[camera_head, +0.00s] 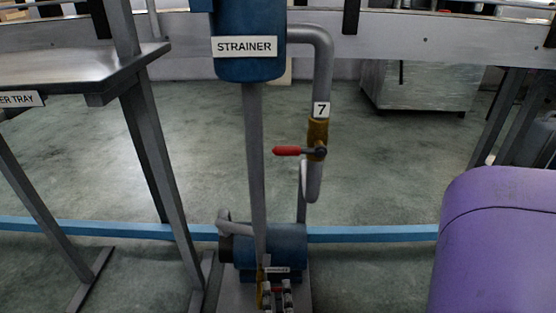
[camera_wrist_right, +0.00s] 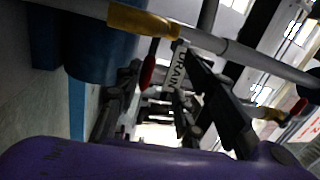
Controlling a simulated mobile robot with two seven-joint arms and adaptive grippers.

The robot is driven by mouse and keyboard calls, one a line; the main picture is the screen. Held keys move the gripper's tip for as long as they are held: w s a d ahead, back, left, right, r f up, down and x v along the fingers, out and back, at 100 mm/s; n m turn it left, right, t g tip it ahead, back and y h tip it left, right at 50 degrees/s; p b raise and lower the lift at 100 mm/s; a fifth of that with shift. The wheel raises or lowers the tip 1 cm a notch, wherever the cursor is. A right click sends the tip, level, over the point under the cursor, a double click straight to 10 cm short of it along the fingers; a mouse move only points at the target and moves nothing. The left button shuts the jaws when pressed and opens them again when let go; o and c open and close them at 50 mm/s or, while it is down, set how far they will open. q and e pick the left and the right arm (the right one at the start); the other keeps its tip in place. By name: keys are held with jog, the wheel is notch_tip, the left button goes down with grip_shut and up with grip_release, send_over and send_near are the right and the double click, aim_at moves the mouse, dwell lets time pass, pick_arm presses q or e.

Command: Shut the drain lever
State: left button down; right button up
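The drain lever (camera_wrist_right: 149,66) has a red grip and shows in the right wrist view beside a brass valve (camera_wrist_right: 143,20) and a white DRAIN label (camera_wrist_right: 180,66). My right gripper (camera_wrist_right: 165,82) is open, with its dark fingers on both sides of the lever and label. The lever lies nearer the left finger; I cannot tell if they touch. In the head view my right gripper (camera_head: 277,291) shows at the bottom edge, by the small label (camera_head: 277,269) below the blue pump (camera_head: 275,243). The lever is not clear there. My left gripper is not in view.
The blue strainer (camera_head: 248,58) hangs above the pump on a grey pipe (camera_head: 254,160). Valve 7 (camera_head: 317,134) has its own red lever (camera_head: 287,151), sideways. A metal tray stand (camera_head: 90,70) is at left. A blue floor-level rail (camera_head: 375,234) runs behind.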

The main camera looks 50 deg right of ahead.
jog(key=o, duration=1.2)
notch_tip(320, 180, up, 9)
jog(key=shift+d+f, duration=0.15)
jog(key=shift+s+r, duration=0.1)
jog(key=shift+r, duration=0.1)
jog(key=c, duration=0.7)
jog(key=shift+f, duration=0.15)
jog(key=c, duration=0.5)
jog(key=shift+f, duration=0.1)
